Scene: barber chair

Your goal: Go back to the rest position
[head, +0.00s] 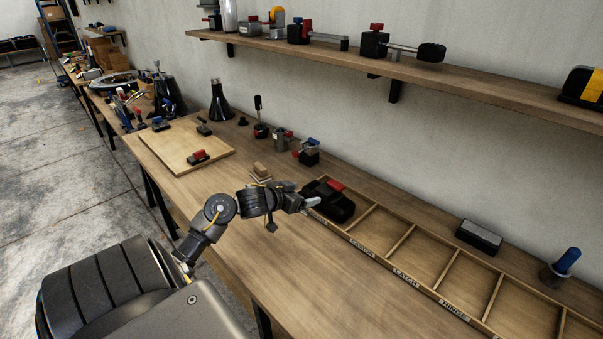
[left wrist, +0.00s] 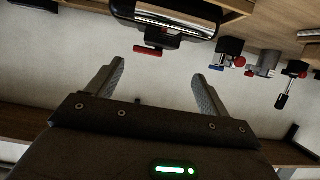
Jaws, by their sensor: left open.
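My left gripper (head: 313,205) is above the workbench, at the left end of a wooden divided tray (head: 385,262). In the left wrist view its two fingers (left wrist: 155,85) are spread apart with nothing between them. A black device with a red part (head: 330,200) lies in the tray's leftmost compartment, close by the fingertips. In the left wrist view this black and chrome device (left wrist: 165,22) shows beyond the fingers, apart from them. My right gripper is not in view.
The bench (head: 270,262) is bare in front of the tray. A wooden board (head: 185,147) with small clamps lies farther left. Small tools, among them a blue-and-red one (head: 308,150), stand along the wall. A shelf (head: 420,72) hangs above. A grey block (head: 478,237) sits behind the tray.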

